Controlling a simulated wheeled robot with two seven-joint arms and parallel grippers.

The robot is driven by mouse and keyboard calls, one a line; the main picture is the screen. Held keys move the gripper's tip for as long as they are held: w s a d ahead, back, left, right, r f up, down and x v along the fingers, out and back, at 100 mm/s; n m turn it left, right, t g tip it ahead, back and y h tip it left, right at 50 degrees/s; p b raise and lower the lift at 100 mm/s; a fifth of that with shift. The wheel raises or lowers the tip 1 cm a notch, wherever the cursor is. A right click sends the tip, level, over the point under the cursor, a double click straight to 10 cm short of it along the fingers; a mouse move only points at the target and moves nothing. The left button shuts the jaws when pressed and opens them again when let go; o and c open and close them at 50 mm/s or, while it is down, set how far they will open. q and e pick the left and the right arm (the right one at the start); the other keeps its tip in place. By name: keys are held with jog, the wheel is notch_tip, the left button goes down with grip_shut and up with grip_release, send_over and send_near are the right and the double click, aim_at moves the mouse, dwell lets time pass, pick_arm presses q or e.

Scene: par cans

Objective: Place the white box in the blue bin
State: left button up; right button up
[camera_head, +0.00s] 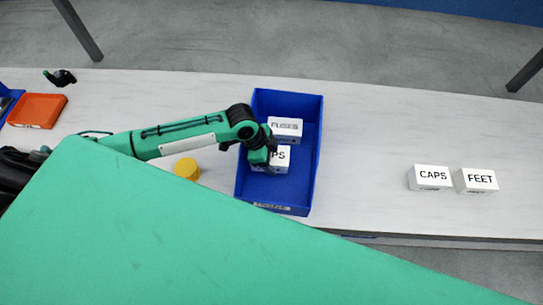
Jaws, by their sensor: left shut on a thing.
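The blue bin (308,175) stands on the white table in the middle of the view. One white box labelled "FUSES" (287,128) lies inside it towards the back. My left gripper (262,158) is inside the bin's outline and shut on a second white box (279,160), whose label shows only "PS". The gripper hides the left part of that box, and I cannot tell whether it touches the bin floor. Two more white boxes, "CAPS" (430,177) and "FEET" (476,180), stand on the table at the right. My right gripper is not in view.
A yellow round thing (187,169) stands left of the bin, below my left arm. An orange tray (37,110) and a small dark object (60,78) lie at the far left. The table (370,130) is clear between the bin and the right-hand boxes.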

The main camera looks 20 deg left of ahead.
pick_arm(q)
jog(key=shift+f, duration=0.4)
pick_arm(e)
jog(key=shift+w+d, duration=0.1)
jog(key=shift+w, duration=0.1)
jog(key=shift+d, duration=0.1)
pick_arm(q)
jog(key=o, duration=0.9)
jog(key=shift+o, duration=0.8)
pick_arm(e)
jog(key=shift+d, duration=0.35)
